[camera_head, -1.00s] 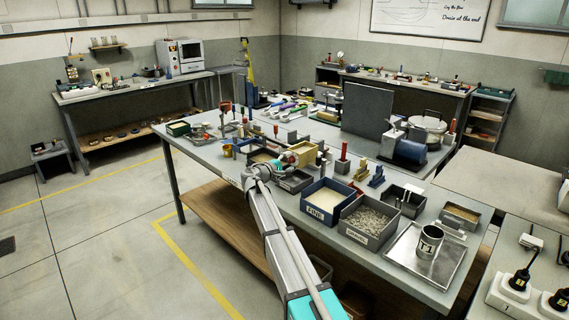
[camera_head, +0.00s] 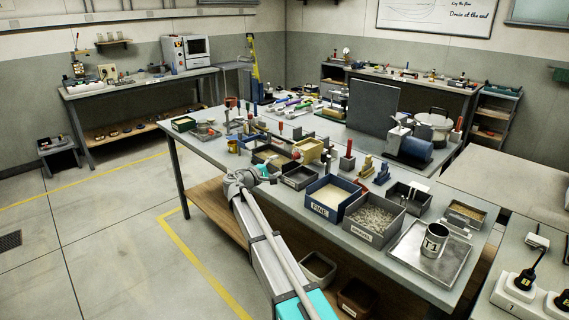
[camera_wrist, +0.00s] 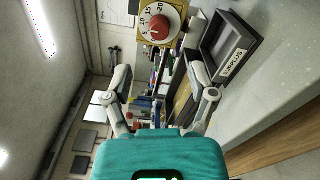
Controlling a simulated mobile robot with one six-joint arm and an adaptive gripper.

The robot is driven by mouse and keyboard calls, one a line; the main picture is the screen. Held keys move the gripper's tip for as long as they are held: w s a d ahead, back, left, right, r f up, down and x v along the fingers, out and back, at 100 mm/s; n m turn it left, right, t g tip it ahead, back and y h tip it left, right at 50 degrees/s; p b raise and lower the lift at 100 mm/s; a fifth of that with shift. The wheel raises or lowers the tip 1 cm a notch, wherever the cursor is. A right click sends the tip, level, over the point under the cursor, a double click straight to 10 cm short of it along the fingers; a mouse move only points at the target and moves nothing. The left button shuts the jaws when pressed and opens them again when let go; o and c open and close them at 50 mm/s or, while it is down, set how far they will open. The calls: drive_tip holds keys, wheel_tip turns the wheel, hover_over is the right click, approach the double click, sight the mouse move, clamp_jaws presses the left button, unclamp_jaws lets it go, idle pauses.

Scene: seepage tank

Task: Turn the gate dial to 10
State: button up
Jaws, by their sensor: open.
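The gate dial is a red round knob (camera_wrist: 159,27) on a yellow plate (camera_wrist: 147,10) with numbers 5, 10, 15 and 20, at the top of the wrist view. Which number its mark points to is too small to tell surely. My gripper (camera_wrist: 158,76) is open and empty, its two fingers spread, with the dial ahead of the tips and apart from them. In the head view my gripper (camera_head: 264,173) is at the bench's near edge, left of a yellow block-like housing (camera_head: 308,149); the dial face cannot be made out there.
A grey tray marked SURPLUS (camera_wrist: 226,47) lies close to the right finger in the wrist view. In the head view, a blue FINE bin (camera_head: 331,199), a grey GRAVEL bin (camera_head: 372,220) and a T1 cup (camera_head: 434,240) stand to the right. The floor left of the bench is clear.

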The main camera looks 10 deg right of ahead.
drive_tip(key=shift+v, duration=1.45)
drive_tip(key=shift+d, duration=0.1)
drive_tip(key=s+d+f+m+g+y+p, duration=0.35)
drive_tip(key=s+d, duration=0.25)
drive_tip(key=s, duration=0.3)
drive_tip(key=s+d+f+m+g+y+p, duration=0.2)
drive_tip(key=s+d+f+m+g+y, duration=0.15)
drive_tip(key=s+d, duration=0.45)
drive_tip(key=s+a+f+m+g+y+p, duration=0.1)
drive_tip(key=s+a+y+p, duration=0.1)
drive_tip(key=s, duration=0.8)
drive_tip(key=s+a+f+m+g+y+p, duration=0.1)
drive_tip(key=s+y, duration=0.4)
drive_tip(key=s, duration=0.5)
drive_tip(key=a+m+g+p, duration=0.1)
drive_tip(key=a, duration=0.1)
drive_tip(key=shift+s+a+g+y, duration=0.3)
drive_tip(key=shift+s+a, duration=0.05)
